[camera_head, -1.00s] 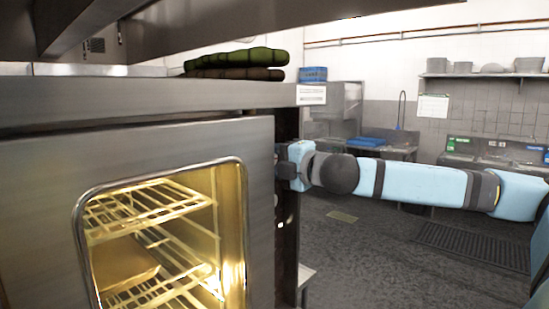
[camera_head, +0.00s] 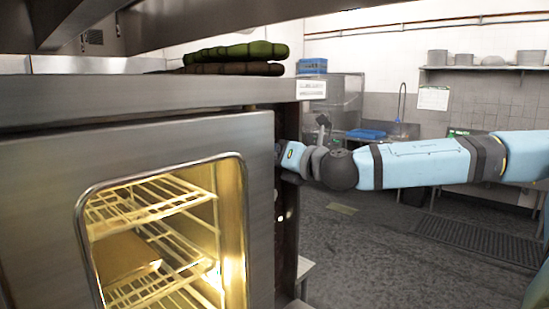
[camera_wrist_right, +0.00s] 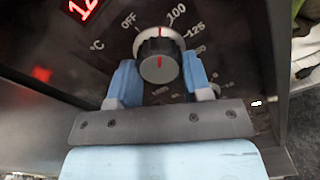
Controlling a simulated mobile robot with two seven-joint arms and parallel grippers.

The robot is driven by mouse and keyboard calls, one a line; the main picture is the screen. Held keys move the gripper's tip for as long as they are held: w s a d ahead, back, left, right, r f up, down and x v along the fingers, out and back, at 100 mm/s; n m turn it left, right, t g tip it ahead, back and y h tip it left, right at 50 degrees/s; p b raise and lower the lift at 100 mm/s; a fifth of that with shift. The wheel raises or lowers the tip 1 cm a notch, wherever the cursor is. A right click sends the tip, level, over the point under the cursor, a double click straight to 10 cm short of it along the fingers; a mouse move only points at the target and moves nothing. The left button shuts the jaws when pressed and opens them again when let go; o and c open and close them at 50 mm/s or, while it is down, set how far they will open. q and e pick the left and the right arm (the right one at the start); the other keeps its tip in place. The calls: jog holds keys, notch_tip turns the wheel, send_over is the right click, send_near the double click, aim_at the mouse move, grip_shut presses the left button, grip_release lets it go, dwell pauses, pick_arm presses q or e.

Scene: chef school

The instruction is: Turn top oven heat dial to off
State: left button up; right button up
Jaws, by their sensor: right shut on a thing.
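The top oven heat dial (camera_wrist_right: 159,66) is a round black knob with a silver rim and a red pointer line. In the right wrist view its pointer is straight up in the picture, between the OFF and 100 marks and nearer to 100. My right gripper (camera_wrist_right: 159,75) is shut on the dial, with one blue finger on each side of it. In the head view my right gripper (camera_head: 287,160) is at the right edge of the oven (camera_head: 40,165), and the dial is hidden there. My left gripper is not in view.
A red digital display (camera_wrist_right: 85,6) is beside the dial. The oven's lit glass door (camera_head: 160,240) fills the left of the head view. Folded green and brown cloths (camera_head: 235,55) lie on top of the oven. Open floor (camera_head: 370,260) lies to the right.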

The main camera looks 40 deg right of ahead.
jog(key=n+b, duration=0.4)
jog(key=n, duration=0.3)
jog(key=shift+d+f+n+b, duration=0.1)
jog(key=shift+n+b, duration=0.3)
dwell(0.4)
jog(key=o, duration=0.9)
